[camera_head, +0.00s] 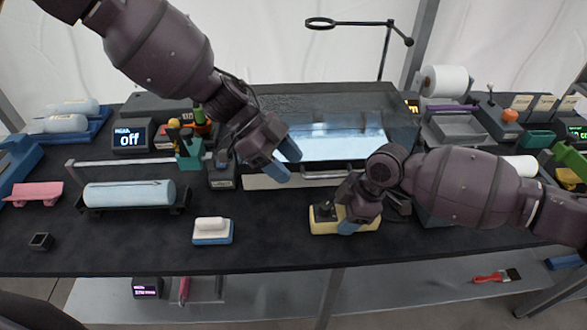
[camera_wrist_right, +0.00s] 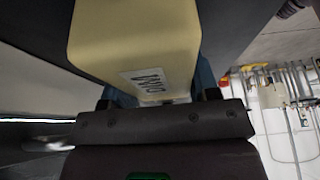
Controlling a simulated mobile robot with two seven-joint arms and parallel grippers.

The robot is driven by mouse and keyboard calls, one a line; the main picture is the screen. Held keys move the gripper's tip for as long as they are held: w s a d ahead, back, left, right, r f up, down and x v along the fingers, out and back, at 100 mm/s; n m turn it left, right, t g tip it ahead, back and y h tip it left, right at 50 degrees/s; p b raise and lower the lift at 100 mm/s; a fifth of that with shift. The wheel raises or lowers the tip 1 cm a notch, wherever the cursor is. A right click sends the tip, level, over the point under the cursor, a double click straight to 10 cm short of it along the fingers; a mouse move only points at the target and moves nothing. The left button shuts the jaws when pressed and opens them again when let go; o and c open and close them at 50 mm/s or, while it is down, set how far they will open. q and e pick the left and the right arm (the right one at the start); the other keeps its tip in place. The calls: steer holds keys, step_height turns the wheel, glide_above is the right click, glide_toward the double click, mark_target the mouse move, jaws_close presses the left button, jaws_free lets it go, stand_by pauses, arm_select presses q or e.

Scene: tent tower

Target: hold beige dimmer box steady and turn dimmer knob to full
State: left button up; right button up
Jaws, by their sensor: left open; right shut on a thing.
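The beige dimmer box (camera_head: 319,226) sits on the dark table, right of centre, near the front edge. A small dark shape on its top left looks like the dimmer knob (camera_head: 325,209); its setting is too small to read. My right gripper (camera_head: 352,222) is shut on the box's right part. In the right wrist view the box (camera_wrist_right: 130,45) with a printed label lies between the blue fingers (camera_wrist_right: 160,92). My left gripper (camera_head: 285,161) is open and empty, up and left of the box, in front of the glass tank.
A glass tank (camera_head: 345,145) with a lit panel stands behind. A white block on a blue base (camera_head: 212,231) lies left of the box. A light blue cylinder (camera_head: 130,194) rests on a rack further left. The table between white block and box is clear.

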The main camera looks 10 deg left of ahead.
arm_select(q)
steer(key=w+d+n+t, duration=0.2)
steer(key=w+d+t, duration=0.15)
steer(key=d, duration=0.45)
steer(key=n+g+y, duration=0.2)
steer(key=n+y, duration=0.1)
steer(key=y, duration=0.2)
glide_toward(326, 205)
steer(key=shift+t, duration=0.35)
steer(key=x, duration=0.9)
steer(key=shift+s+f, duration=0.15)
steer(key=shift+s, duration=0.15)
steer(key=shift+m, duration=0.3)
steer(key=c, duration=0.9)
